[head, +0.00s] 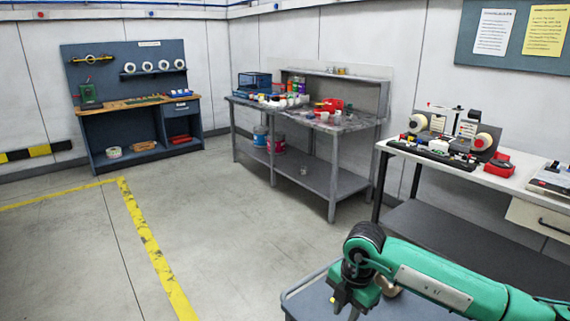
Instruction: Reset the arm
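A green arm with black joints comes in from the right; it is my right arm. It bends down at a black wrist joint, and my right gripper (346,304) points downward at the lower edge of the head view. It is small and dark, and I cannot tell whether its fingers are open or holding anything. It is over or in front of a grey-blue cart top (312,296); the gap cannot be judged. My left arm and gripper are out of view. The label rewinder (448,138), with white rolls and a dark base, stands on the white bench at the right.
The white bench (512,178) also holds a red box (499,169) and a grey device (552,178). A grey workbench (345,124) with bottles and containers stands at the back middle. A blue workstation (130,105) stands back left. The floor at left is clear, with yellow lines (150,245).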

